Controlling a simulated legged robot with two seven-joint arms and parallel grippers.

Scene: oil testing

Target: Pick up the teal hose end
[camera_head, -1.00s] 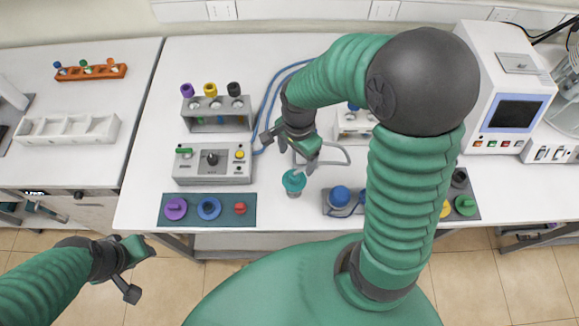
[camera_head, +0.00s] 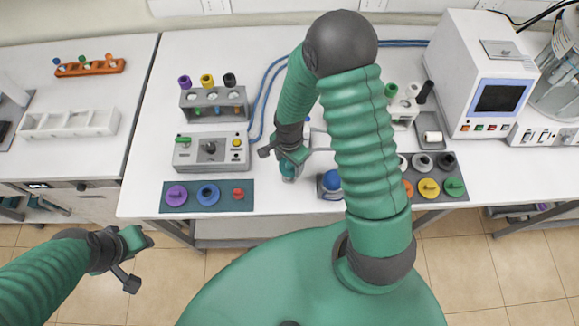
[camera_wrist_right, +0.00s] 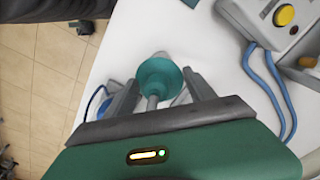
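The teal hose end (camera_wrist_right: 160,77) shows in the right wrist view as a round teal piece with a grey stem, between and just beyond the fingers of my right gripper (camera_wrist_right: 158,86). The fingers stand apart on either side, with white table visible beside the piece. In the head view my right gripper (camera_head: 282,160) is low over the middle of the table and mostly covers the teal piece. My left gripper (camera_head: 138,265) is open and empty, in front of the table at the lower left.
A control box (camera_head: 211,151) with a knob and a tube rack (camera_head: 214,102) stand left of my right gripper. A dark mat (camera_head: 187,207) with coloured rings lies at the front edge. Blue hoses (camera_head: 263,90) run behind. A blue-topped item (camera_head: 330,182) stands close to the right.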

